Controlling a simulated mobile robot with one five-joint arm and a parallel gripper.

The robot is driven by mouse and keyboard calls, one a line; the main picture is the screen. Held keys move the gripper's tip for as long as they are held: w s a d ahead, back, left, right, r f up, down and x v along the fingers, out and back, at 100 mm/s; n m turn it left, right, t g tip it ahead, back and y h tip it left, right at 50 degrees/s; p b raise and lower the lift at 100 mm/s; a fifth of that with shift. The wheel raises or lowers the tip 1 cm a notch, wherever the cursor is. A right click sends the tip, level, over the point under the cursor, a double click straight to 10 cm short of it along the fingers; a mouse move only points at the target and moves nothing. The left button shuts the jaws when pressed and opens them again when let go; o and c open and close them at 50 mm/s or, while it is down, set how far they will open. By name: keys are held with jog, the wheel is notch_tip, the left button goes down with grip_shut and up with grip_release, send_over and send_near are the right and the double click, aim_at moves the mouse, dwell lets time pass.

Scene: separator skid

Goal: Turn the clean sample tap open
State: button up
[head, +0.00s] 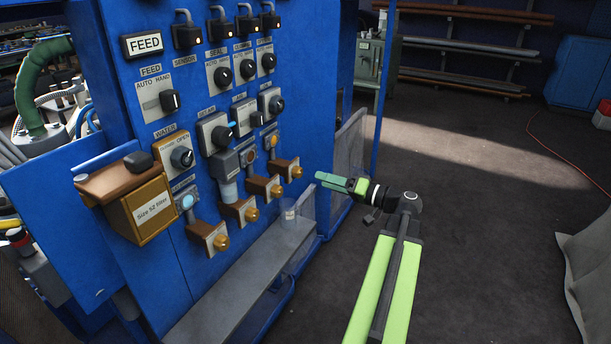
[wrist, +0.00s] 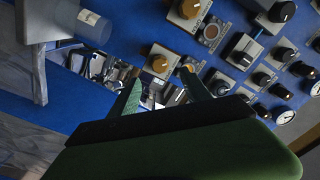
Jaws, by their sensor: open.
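Several brown taps with round brass knobs run in a slanting row along the lower part of the blue panel; the far one (head: 288,169) is closest to my gripper. I cannot read which is the clean sample tap. My gripper (head: 325,180) is open and empty, to the right of the row and apart from it in the head view. In the wrist view, my gripper (wrist: 158,84) shows its two fingers spread below a brass-coloured knob (wrist: 159,64). A second such knob (wrist: 189,9) is at the top. Whether the fingers touch anything is not clear.
A clear beaker (head: 290,215) stands on the grey ledge (head: 225,300) below the taps. A brown box marked "Size 52 filter" (head: 155,207) juts from the panel at left. Black switches (head: 220,73) fill the panel above. Dark floor (head: 470,200) is open at right.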

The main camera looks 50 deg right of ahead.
aim_at(301, 173)
jog(key=x, duration=0.7)
jog(key=shift+w+a, duration=0.1)
jog(key=shift+w, duration=0.3)
jog(key=shift+c, duration=0.5)
grip_shut()
